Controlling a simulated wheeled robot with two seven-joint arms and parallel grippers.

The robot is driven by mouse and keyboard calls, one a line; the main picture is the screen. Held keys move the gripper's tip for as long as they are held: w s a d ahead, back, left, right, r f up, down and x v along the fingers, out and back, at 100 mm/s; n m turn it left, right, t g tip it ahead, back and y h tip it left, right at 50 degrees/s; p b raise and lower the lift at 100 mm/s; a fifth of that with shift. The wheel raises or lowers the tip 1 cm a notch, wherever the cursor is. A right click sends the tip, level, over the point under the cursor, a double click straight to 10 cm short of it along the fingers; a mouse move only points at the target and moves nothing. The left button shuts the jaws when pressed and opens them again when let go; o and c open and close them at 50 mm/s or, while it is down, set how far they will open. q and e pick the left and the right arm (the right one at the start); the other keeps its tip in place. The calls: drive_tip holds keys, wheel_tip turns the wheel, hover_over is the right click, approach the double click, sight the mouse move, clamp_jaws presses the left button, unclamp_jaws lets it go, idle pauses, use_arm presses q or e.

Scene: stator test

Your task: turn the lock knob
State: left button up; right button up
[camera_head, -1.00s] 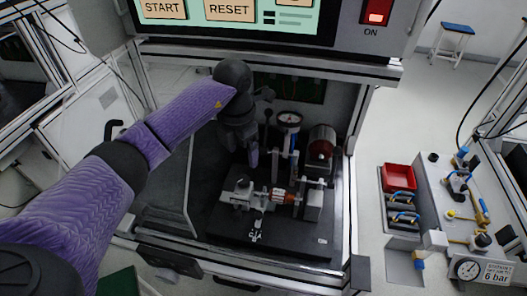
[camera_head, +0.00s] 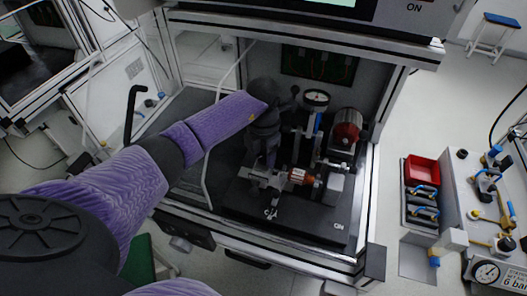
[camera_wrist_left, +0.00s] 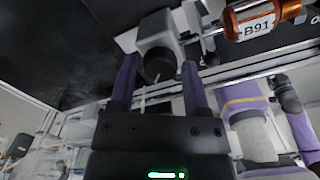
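In the left wrist view a round black knob (camera_wrist_left: 158,66) sticks out of a grey block (camera_wrist_left: 160,28). My left gripper's two purple fingers (camera_wrist_left: 158,82) stand apart on either side of the knob, with a visible gap to each side. In the head view my left gripper (camera_head: 269,158) points down at the grey clamp of the fixture (camera_head: 262,181) inside the test cabinet. The knob itself cannot be made out there. A copper-wound stator (camera_head: 298,176) sits beside the clamp; its label B91 shows in the left wrist view (camera_wrist_left: 256,27). My right gripper is not in view.
A dial gauge (camera_head: 316,98) and a red round part (camera_head: 348,124) stand just behind and right of the fixture. The cabinet's frame edges surround my arm. A red bin (camera_head: 421,171) is outside, right.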

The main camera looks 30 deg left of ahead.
use_arm(q)
clamp_jaws()
drive_tip(key=shift+n, duration=0.4)
drive_tip(key=n+p, duration=0.2)
drive_tip(key=n, duration=0.1)
drive_tip(key=shift+r+n, duration=0.15)
drive_tip(key=shift+n, duration=0.25)
drive_tip(key=n+p, duration=0.2)
drive_tip(key=n, duration=0.2)
drive_tip(key=shift+n, duration=0.3)
drive_tip(key=n+p, duration=0.2)
drive_tip(key=n, duration=0.3)
drive_tip(key=shift+n+p, duration=0.55)
drive_tip(key=shift+n, duration=1.05)
